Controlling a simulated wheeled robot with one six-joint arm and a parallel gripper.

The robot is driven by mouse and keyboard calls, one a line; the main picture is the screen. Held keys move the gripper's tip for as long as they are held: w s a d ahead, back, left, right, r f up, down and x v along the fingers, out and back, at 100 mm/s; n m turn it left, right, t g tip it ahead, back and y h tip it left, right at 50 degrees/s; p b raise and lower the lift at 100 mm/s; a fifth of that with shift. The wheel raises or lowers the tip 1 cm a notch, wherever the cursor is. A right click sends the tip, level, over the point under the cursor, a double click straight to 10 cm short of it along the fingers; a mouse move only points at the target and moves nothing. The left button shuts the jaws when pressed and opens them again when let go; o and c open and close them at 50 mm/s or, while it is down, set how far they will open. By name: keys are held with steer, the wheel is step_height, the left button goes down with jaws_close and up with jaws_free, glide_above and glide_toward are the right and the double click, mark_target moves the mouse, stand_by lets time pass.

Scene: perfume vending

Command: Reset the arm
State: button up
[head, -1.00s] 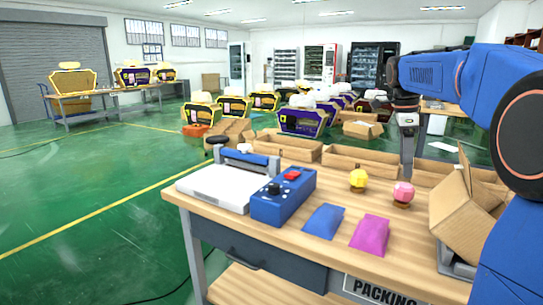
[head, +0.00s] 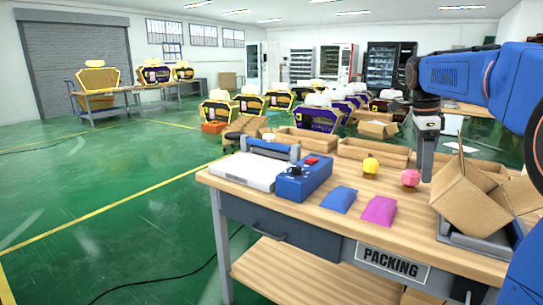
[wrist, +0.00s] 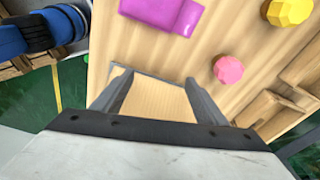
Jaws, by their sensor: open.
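My gripper (head: 426,172) hangs pointing down over the right part of the packing table (head: 290,206), near the pink bottle (head: 411,179). In the wrist view my gripper (wrist: 158,88) has its two fingers apart, with only bare wood seen between them. The pink bottle (wrist: 228,69) lies beyond the right finger, apart from it. The yellow bottle (head: 370,166) stands to the left of the pink one. A magenta pouch (head: 378,210) and a blue pouch (head: 339,199) lie flat nearer the front edge.
An open cardboard box (head: 470,195) sits tilted at the table's right end. A blue control box (head: 303,180) and a white sealing machine (head: 247,170) are at the left. Cardboard trays (head: 372,153) line the back edge. Green floor is open at the left.

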steer(key=s+a+f+n+t, duration=0.1)
steer(key=s+a+f+n, duration=0.3)
steer(key=s, duration=0.3)
steer(key=s+a+f+n+t, duration=0.1)
steer(key=s+a+n+t, duration=0.1)
steer(key=s+a+n, duration=0.35)
steer(key=s+a+f+n+t+y, duration=0.1)
steer(key=s+a+f+n, duration=0.3)
steer(key=s+f+n, duration=0.8)
steer(key=s+f+t, duration=0.1)
steer(key=s+f, duration=0.1)
steer(key=s, duration=0.4)
steer(key=shift+a+f+n+y, duration=0.2)
steer(key=shift+f+n+y, duration=0.1)
steer(key=shift+f+n, duration=0.05)
